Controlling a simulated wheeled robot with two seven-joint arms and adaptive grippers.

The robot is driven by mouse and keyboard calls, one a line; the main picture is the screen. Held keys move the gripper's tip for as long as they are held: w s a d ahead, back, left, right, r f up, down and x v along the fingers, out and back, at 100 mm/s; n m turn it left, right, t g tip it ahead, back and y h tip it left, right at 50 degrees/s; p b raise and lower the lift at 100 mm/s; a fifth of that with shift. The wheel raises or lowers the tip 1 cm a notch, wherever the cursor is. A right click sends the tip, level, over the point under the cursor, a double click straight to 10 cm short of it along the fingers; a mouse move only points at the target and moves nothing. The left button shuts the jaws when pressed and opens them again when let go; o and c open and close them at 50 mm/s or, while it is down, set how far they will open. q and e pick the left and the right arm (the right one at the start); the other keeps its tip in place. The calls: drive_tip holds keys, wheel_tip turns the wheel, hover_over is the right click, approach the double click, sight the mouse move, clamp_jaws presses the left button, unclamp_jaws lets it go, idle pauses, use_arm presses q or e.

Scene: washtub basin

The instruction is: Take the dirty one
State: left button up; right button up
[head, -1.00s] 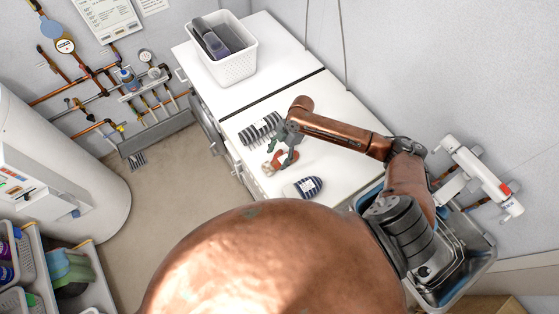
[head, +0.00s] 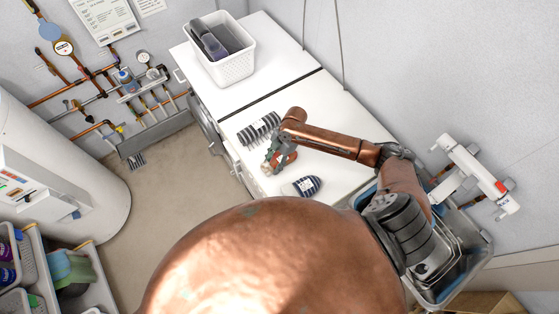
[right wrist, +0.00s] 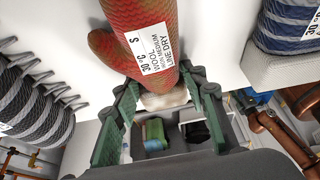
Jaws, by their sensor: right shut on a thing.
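A red knitted mitten (right wrist: 140,25) with mottled darker patches, a pale cuff and a white wool care label lies on the white top; a little of it shows in the head view (head: 290,157). My right gripper (head: 269,166) is shut on it near the cuff, with a finger on each side in the right wrist view (right wrist: 165,95). A dark grey striped fringed piece (head: 260,128) lies just behind, at the left in the wrist view (right wrist: 35,105). A navy striped hat (head: 312,184) with a pale band lies to the right. My left gripper is out of view.
A white basket (head: 228,68) with dark items stands on the far part of the white top (head: 345,110). A metal tub (head: 468,262) is at the right. Shelf baskets (head: 75,275) are at lower left. The top between basket and knitwear is clear.

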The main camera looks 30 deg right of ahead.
drive_tip(key=c, duration=0.4)
